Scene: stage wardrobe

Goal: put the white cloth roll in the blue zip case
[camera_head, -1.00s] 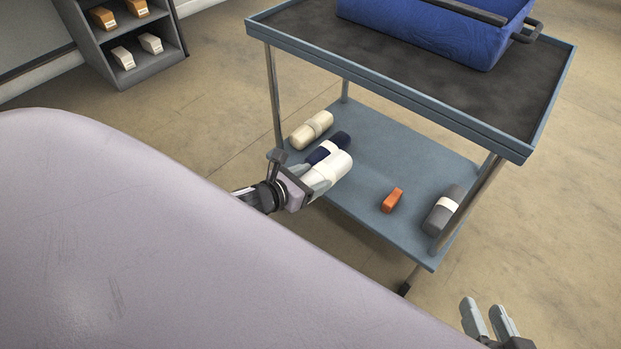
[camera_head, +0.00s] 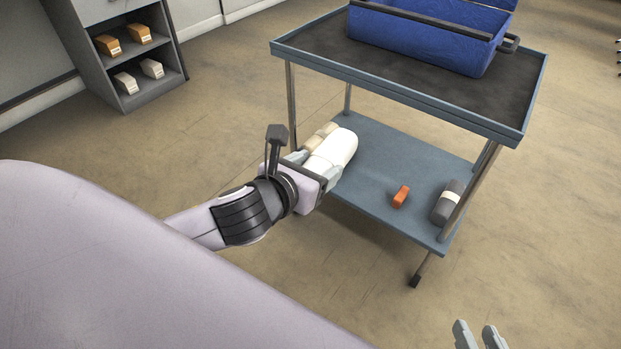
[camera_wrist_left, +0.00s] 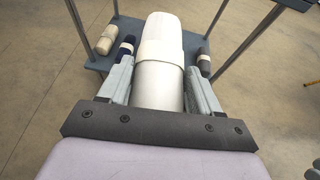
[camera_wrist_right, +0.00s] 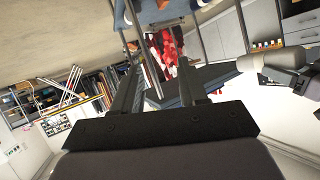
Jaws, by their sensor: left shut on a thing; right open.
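The white cloth roll (camera_head: 334,148) is held between the fingers of my left gripper (camera_head: 312,170), which is shut on it. The left wrist view shows the roll (camera_wrist_left: 160,60) lengthwise between both fingers. In the head view it is in front of the cart's lower shelf and hides part of it. The blue zip case (camera_head: 420,42) stands open on the cart's top shelf, its near wall and dark rim showing; its inside is mostly hidden. My right gripper (camera_head: 475,335) is open and empty at the bottom right edge.
The lower shelf (camera_head: 385,165) carries an orange block (camera_head: 401,196), a grey roll with a white band (camera_head: 448,202) and a cream roll (camera_head: 318,135), partly hidden. A navy roll (camera_wrist_left: 125,48) shows in the left wrist view. Cart posts and the top shelf's rim (camera_head: 400,97) stand near my left gripper.

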